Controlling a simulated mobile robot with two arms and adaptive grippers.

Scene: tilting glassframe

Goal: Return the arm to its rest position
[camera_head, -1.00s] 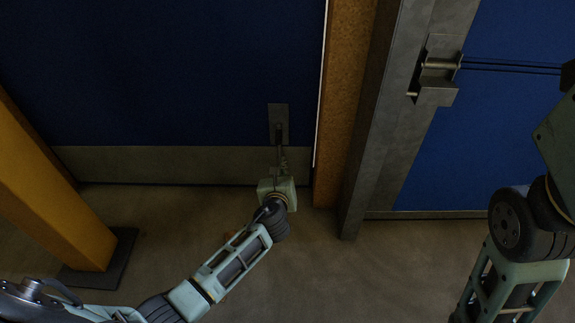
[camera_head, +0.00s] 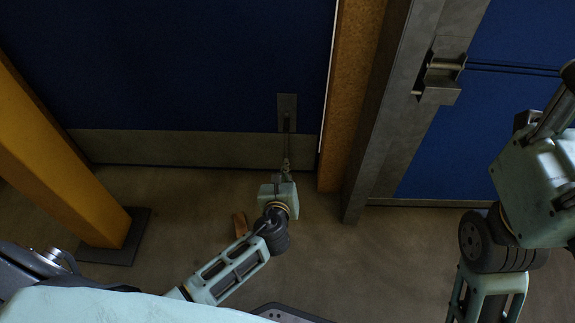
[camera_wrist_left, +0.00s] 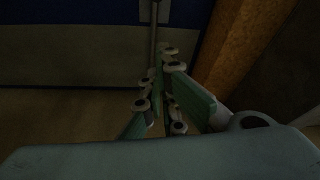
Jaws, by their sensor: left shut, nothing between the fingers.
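My left gripper (camera_head: 286,164) is shut and empty, in front of the blue door (camera_head: 200,70). It sits just below a grey plate with a vertical handle bar (camera_head: 287,112). In the left wrist view, the fingers of the left gripper (camera_wrist_left: 163,62) are close together, pointing at the lower end of the bar (camera_wrist_left: 153,35). I cannot tell whether they touch it. My left arm reaches forward from the lower left. My right arm (camera_head: 540,190) is at the right edge, and its gripper is out of view.
A yellow post (camera_head: 60,160) on a dark base stands at the left. An orange-brown post (camera_head: 350,90) and a grey frame (camera_head: 395,110) with a metal latch (camera_head: 440,75) stand right of the door. A small brown piece (camera_head: 240,224) lies beside my left arm. Some floor is bare.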

